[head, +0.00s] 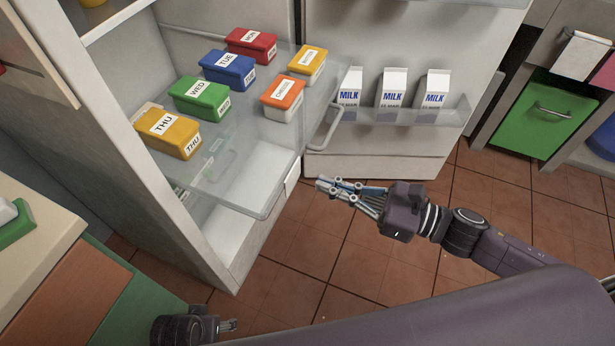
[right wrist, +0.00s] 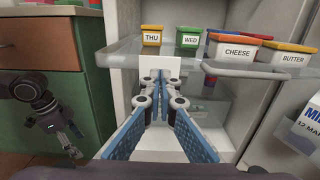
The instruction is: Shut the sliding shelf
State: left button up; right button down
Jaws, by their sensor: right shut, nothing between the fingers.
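The sliding shelf (head: 235,188) is a clear glass shelf, pulled partly out of the open white fridge. A pale loop handle (head: 328,128) is at its right front. The shelf front also shows in the right wrist view (right wrist: 125,54), with the handle (right wrist: 245,73) to the right. My right gripper (head: 322,187) is shut and empty, in front of the shelf and apart from it in the head view. Its blue-padded fingers (right wrist: 165,82) lie together in the right wrist view. My left gripper (head: 230,325) is low at the bottom left, too small to judge its jaws.
On the shelf stand labelled boxes: THU (head: 168,135), WED (head: 199,98), TUE (head: 228,68), MON (head: 251,44), cheese (head: 282,99) and butter (head: 306,65). The open fridge door (head: 390,45) holds milk cartons (head: 392,90) at the right. Tiled floor (head: 330,255) is clear in front.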

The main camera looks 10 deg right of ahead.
aim_at(293, 174)
pick_arm(q)
jog(key=shift+f, duration=0.1)
pick_arm(e)
jog(key=shift+x, duration=2.3)
jog(key=shift+a, duration=0.1)
